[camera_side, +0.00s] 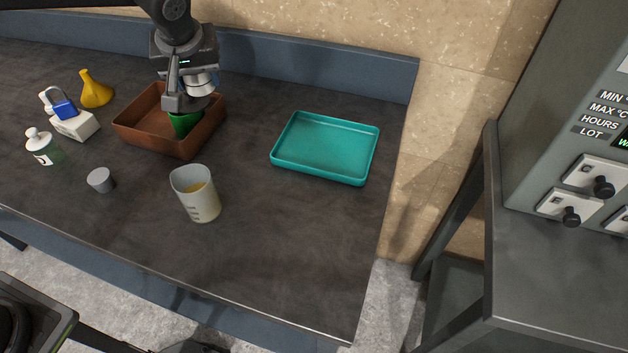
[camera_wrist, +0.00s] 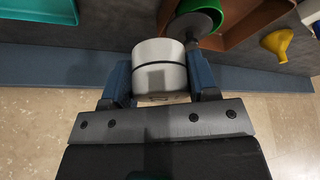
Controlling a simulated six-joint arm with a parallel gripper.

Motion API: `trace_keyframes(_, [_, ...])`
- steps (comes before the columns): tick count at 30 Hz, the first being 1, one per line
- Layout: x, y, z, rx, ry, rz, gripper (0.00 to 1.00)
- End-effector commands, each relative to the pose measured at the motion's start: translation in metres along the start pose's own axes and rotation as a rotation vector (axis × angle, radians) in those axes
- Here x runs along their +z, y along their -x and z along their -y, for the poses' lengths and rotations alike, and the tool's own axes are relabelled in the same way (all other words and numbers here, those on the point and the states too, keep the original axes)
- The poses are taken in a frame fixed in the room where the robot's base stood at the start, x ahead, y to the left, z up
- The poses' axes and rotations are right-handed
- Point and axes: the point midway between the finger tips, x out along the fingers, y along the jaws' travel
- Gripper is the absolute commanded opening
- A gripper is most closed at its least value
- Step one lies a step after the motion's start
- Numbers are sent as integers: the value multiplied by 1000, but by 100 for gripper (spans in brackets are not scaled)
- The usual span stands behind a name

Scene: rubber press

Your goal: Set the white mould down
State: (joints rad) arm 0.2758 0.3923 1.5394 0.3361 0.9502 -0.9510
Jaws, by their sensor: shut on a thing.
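My gripper (camera_side: 190,92) is shut on the white mould (camera_side: 200,84). In the wrist view the mould (camera_wrist: 160,66) is a short white cylinder with a dark seam, clasped between the blue-grey jaws of my gripper (camera_wrist: 160,82). In the side view it is held up in front of the back wall, over the rear of the brown tray (camera_side: 133,133); its height above the bench is hard to judge. My gripper partly hides it there.
A green cup-like thing (camera_side: 184,123) shows at the brown tray, below my gripper. A teal tray (camera_side: 325,146) stands empty to the right. The bench between trays is clear.

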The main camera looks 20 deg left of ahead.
Motion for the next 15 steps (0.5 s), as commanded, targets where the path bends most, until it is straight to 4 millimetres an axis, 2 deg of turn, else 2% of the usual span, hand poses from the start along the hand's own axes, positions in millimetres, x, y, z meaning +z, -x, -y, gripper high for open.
trace_keyframes(1, [21,10,-18,25,-56,-2,24])
trace_keyframes(3, [48,20,-36,52,-121,-1,24])
trace_keyframes(6, [79,33,-55,83,-196,0,24])
trace_keyframes(9, [104,42,-67,106,-252,0,24])
trace_keyframes(15, [138,56,-80,138,-329,1,24])
